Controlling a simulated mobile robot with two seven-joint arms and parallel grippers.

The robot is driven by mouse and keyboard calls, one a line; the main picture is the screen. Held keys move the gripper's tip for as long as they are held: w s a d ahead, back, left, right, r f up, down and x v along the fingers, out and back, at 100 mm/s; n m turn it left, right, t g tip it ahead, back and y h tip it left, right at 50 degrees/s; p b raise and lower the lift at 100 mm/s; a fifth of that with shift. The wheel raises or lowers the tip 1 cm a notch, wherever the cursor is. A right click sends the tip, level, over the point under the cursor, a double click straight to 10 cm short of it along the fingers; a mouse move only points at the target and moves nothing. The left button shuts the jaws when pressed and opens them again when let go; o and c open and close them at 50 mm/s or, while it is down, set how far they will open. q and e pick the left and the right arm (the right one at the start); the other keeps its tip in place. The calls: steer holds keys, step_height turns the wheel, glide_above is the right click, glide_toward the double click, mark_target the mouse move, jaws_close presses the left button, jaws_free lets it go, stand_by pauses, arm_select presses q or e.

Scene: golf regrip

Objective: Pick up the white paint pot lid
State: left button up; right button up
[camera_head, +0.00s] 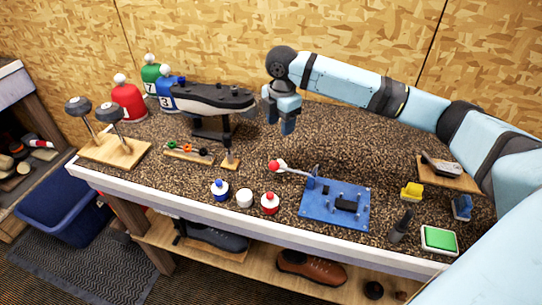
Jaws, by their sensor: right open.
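A small white paint pot (245,200) stands on the speckled bench top, near its front edge. Its white lid (245,191) appears to sit on top, but the seam is too small to make out. A pot with a blue top (220,186) stands just left of it, and a pot with a red top (270,201) just right. My right gripper (280,118) is open and empty. It hangs over the back of the bench, behind and to the right of the white pot, well apart from it. My left gripper is not in view.
A blue board (335,206) with small parts lies right of the pots, and a red-tipped rod (289,168) lies behind them. A green pad (438,239) sits at the front right.

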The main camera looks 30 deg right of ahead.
step_height(320, 180, down, 3)
steer(key=s, duration=0.1)
glide_above(280, 160)
step_height(280, 160, down, 4)
steer(key=shift+s+f, duration=0.1)
steer(key=shift+f, duration=0.5)
step_height(280, 160, down, 5)
steer(key=shift+r+p, duration=0.1)
steer(key=shift+p, duration=0.4)
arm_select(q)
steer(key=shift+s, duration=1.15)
arm_select(e)
jaws_close()
